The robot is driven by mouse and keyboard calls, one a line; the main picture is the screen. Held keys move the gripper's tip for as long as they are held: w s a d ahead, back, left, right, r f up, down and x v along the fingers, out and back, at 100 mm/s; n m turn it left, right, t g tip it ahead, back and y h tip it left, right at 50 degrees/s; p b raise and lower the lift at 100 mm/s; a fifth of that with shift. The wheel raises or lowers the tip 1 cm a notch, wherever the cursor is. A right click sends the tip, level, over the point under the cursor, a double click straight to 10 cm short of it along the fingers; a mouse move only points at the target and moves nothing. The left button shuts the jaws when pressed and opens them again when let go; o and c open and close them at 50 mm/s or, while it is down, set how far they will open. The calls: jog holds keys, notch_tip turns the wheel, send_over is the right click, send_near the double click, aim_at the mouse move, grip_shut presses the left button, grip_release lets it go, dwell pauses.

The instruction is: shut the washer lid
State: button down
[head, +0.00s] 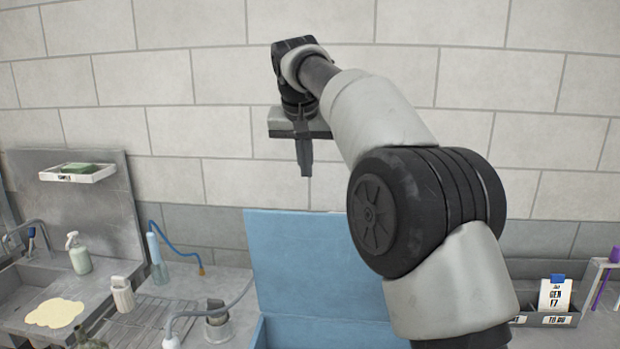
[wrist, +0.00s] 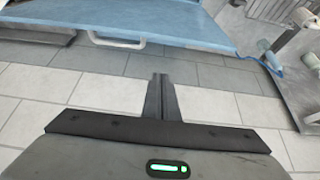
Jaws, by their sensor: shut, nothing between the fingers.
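The washer lid (head: 305,265) is a flat light blue panel. It stands raised, nearly upright, over the blue washer body (head: 262,332) at the bottom centre of the head view. The lid also shows across the top of the wrist view (wrist: 160,22), with a pale handle (wrist: 118,43) at its edge. My gripper (head: 305,172) points down above the lid's top edge, apart from it. Its fingers are together and empty in the wrist view (wrist: 160,78). My arm hides the right part of the lid and of the washer.
A tiled wall (head: 200,120) stands behind. On the left are a metal sink counter, a soap bottle (head: 78,254), a small shelf (head: 78,173) and a blue hose (head: 180,247). A black tray (head: 548,318) with cards is at the right.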

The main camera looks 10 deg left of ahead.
aim_at(307, 213)
jog(key=f, duration=0.3)
jog(key=f+b, duration=0.1)
jog(key=f, duration=0.2)
jog(key=w+f, duration=0.1)
jog(key=f, duration=0.1)
jog(key=shift+w+d+f, duration=0.1)
jog(key=shift+f, duration=0.3)
jog(key=shift+s+f+b, duration=0.1)
jog(key=shift+s+b, duration=0.15)
jog(key=shift+b, duration=0.05)
jog(key=shift+s+f+b, duration=0.1)
jog(key=shift+f+b, duration=0.05)
jog(key=shift+b, duration=0.15)
